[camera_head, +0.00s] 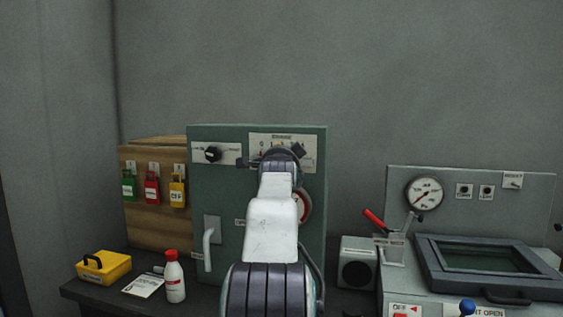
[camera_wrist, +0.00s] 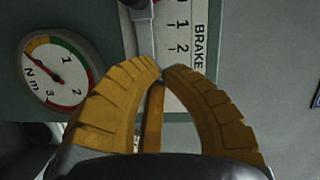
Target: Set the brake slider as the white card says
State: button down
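The brake scale is a white plate (camera_wrist: 185,35) marked BRAKE with numbers, sideways in the wrist view. In the head view the plate (camera_head: 282,140) is at the top right of the green cabinet, partly behind my arm. A grey bar (camera_wrist: 144,25) with a dark end runs along the scale; I cannot tell for sure that it is the slider. My gripper (camera_wrist: 161,72) has its yellow fingers together at the tips, just beside the bar's lower end. Whether they touch it is unclear. The white card (camera_head: 143,285) lies on the bench, its text too small to read.
A round gauge (camera_wrist: 57,72) is left of the fingers. The green cabinet (camera_head: 225,180) also has a black knob (camera_head: 212,154) and a grey handle (camera_head: 208,248). A bottle (camera_head: 174,280) and yellow box (camera_head: 103,268) stand at left. A grey console (camera_head: 375,185) stands at right.

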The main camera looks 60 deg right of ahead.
jog(key=b+v, duration=0.2)
jog(key=v, duration=0.6)
jog(key=shift+a, duration=0.25)
